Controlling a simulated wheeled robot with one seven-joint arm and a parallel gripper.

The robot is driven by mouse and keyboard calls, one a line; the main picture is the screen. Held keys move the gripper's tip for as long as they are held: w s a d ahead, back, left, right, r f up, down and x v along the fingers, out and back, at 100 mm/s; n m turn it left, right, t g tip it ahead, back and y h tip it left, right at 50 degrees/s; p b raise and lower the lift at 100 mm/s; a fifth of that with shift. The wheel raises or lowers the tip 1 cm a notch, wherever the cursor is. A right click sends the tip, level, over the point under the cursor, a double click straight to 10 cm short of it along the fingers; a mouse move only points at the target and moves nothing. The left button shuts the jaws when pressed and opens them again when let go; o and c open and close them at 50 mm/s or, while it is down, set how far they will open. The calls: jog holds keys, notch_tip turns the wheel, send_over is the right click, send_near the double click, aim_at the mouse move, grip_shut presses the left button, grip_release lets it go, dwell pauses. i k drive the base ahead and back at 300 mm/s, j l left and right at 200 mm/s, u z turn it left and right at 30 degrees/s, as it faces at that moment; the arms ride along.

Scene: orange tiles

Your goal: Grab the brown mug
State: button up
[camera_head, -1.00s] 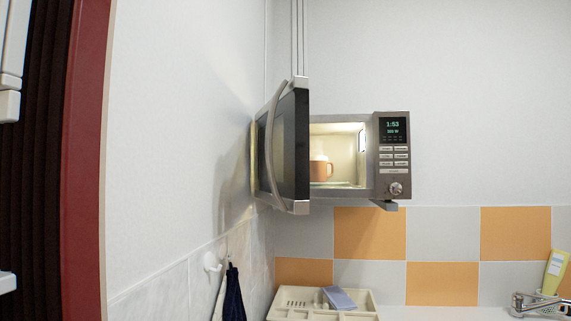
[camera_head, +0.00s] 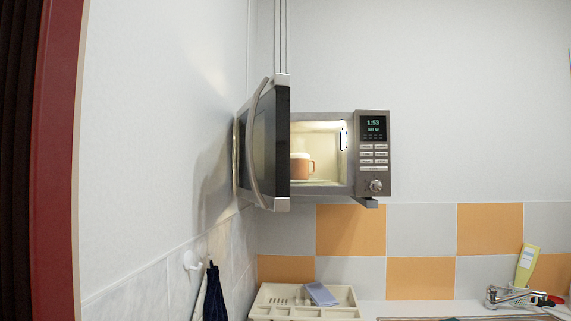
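The brown mug (camera_head: 302,168) stands upright inside the lit microwave (camera_head: 372,185), on its floor. Its handle points to the right, and its upper part looks pale. The microwave door (camera_head: 264,150) is open and swung towards me, and it hides the left part of the inside, with the mug close to the door's edge in the picture. My gripper is not in view.
A beige dish tray (camera_head: 300,312) with a blue-grey sponge (camera_head: 320,294) lies on the counter below. A tap (camera_head: 505,295) and a yellow bottle (camera_head: 526,265) are at the right. Cloths (camera_head: 212,290) hang on the left wall.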

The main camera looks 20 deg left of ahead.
aim_at(299, 167)
jog(key=i+u, duration=0.1)
jog(key=u, duration=0.25)
jog(key=i+l+u, duration=0.1)
jog(key=u, duration=0.25)
jog(key=l+u, duration=0.15)
jog(key=u, duration=0.25)
jog(key=i+l, duration=0.05)
